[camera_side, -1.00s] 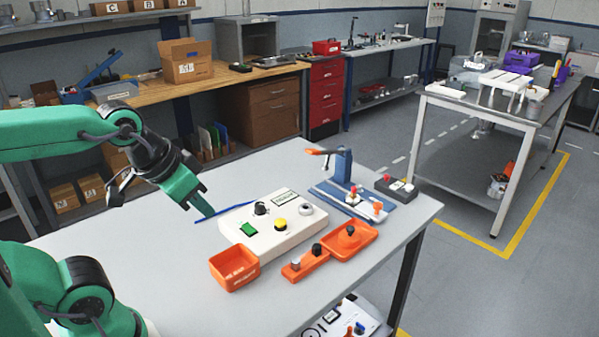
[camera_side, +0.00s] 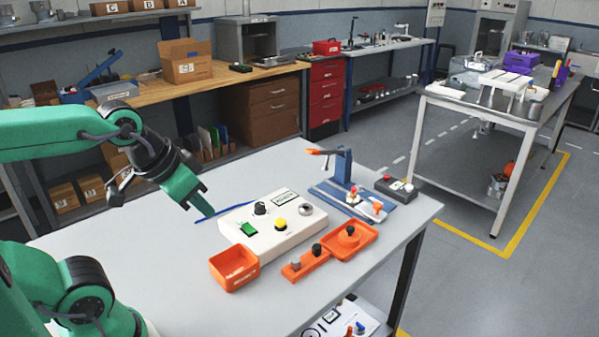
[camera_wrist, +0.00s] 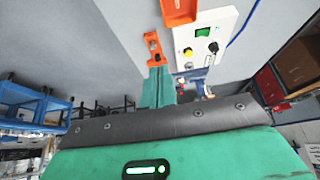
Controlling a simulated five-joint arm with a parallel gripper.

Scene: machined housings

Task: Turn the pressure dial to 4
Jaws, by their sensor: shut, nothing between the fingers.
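The white control box (camera_side: 265,240) sits on the grey table. It carries a black knob (camera_side: 261,208) by a label plate (camera_side: 285,197), a green switch (camera_side: 248,229), a yellow button (camera_side: 280,223) and a round grey-white part (camera_side: 306,209). The dial's numbers and setting are too small to read. My green gripper (camera_side: 207,210) is shut and empty, pointing down just left of the box and apart from the knob. In the wrist view the box (camera_wrist: 222,22) and black knob (camera_wrist: 213,47) lie beyond my gripper (camera_wrist: 160,75).
An orange bin (camera_side: 234,283), an orange fixture with knobs (camera_side: 306,264) and an orange tray (camera_side: 350,253) stand in front of the box. A blue stand (camera_side: 343,168) and a grey button box (camera_side: 397,190) are right. A blue strip (camera_side: 230,209) lies behind the box.

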